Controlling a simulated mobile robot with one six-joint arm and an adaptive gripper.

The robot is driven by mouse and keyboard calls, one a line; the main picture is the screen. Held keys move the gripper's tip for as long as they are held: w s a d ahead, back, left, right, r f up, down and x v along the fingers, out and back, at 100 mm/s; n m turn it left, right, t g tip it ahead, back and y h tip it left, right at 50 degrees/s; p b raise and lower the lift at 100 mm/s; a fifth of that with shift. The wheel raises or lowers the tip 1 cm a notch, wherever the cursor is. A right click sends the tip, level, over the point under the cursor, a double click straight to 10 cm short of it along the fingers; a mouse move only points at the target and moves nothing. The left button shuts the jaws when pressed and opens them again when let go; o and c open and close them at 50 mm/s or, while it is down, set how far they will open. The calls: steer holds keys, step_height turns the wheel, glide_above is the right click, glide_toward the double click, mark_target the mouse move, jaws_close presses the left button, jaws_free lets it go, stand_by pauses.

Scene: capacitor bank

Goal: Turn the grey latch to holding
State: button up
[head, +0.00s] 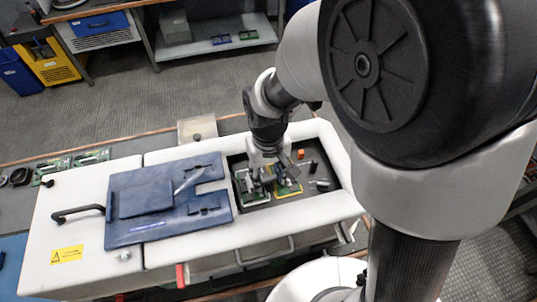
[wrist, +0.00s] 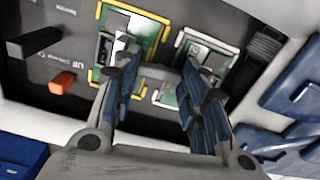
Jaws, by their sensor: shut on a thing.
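My gripper (head: 264,176) is lowered into the open bay of the white cabinet, over two green boards. In the wrist view its two blue-grey fingers (wrist: 162,72) stand apart, with a grey bar, which looks like the grey latch (wrist: 158,73), between their tips. The gripper is shut on it. The fingers hide its ends, so its exact angle and any position marks cannot be read. The yellow-framed board (wrist: 140,28) is at the upper left of the fingertips and the white-framed board (wrist: 205,47) at the upper right.
An orange block (wrist: 68,81) and a black handle (wrist: 35,43) stick up from the dark panel near the gripper. The bay's white rim (head: 335,150) surrounds the panel. A blue cover (head: 165,200) lies left of the bay. More green boards (head: 75,162) lie farther left.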

mark_target(268, 178)
steer(key=shift+m, duration=0.4)
steer(key=o, duration=1.1)
steer(key=shift+c, duration=0.2)
steer(key=shift+w+r, duration=0.15)
steer(key=shift+r, duration=0.1)
step_height(268, 178, up, 6)
steer(key=shift+r, duration=0.75)
